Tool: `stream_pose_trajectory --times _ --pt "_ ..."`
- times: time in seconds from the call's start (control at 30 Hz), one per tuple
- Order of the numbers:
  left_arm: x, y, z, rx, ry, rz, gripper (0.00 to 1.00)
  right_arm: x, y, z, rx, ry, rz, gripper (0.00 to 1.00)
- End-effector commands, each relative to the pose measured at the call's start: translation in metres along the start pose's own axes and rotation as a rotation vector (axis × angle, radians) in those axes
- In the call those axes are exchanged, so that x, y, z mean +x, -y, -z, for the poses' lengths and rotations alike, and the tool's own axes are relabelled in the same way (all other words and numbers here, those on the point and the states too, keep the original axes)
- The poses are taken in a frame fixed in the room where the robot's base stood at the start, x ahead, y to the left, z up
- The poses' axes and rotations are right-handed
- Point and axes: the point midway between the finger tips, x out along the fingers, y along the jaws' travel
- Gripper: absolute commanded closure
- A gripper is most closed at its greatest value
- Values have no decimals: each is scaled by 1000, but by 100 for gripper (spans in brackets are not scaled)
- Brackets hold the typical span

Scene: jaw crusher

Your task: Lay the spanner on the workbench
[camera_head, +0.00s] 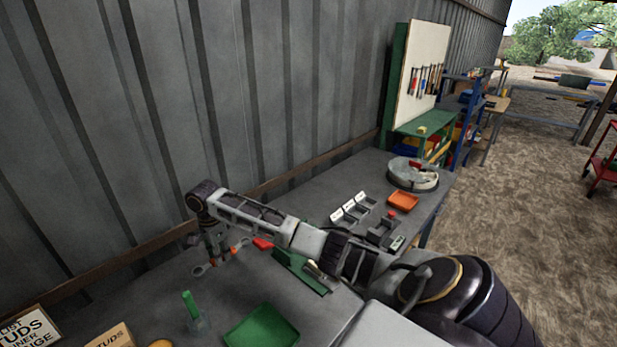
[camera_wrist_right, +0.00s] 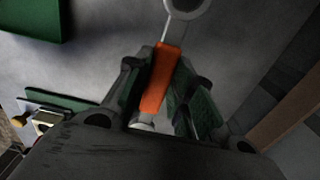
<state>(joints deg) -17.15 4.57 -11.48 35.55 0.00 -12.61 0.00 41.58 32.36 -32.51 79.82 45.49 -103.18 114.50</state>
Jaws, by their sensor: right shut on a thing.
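The spanner (camera_wrist_right: 160,80) has an orange handle and a grey metal ring end. My right gripper (camera_head: 218,257) is shut on its orange handle, seen between the fingers in the right wrist view (camera_wrist_right: 158,95). In the head view the ring end (camera_head: 202,270) sticks out to the left of the fingers. The spanner lies roughly level, over the grey workbench (camera_head: 240,292) close to the wall. I cannot tell whether it touches the bench top. My left gripper is not in view.
A green tray (camera_head: 262,329) and a small container with a green upright piece (camera_head: 190,305) stand nearer. A green flat piece (camera_head: 302,273) lies right of the gripper. An orange tray (camera_head: 403,201) and a round pan (camera_head: 413,176) are farther along. The corrugated wall (camera_head: 120,120) borders the bench.

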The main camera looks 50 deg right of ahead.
Motion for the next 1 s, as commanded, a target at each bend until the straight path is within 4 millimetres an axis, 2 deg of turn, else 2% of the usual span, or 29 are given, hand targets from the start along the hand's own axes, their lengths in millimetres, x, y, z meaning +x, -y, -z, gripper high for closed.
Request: stream_pose_trajectory --times 0.77,1.0 --pt "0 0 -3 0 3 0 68 0 0 0 0 0 1 100" --pt "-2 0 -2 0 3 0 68 16 0 0 0 -1 -2 100"
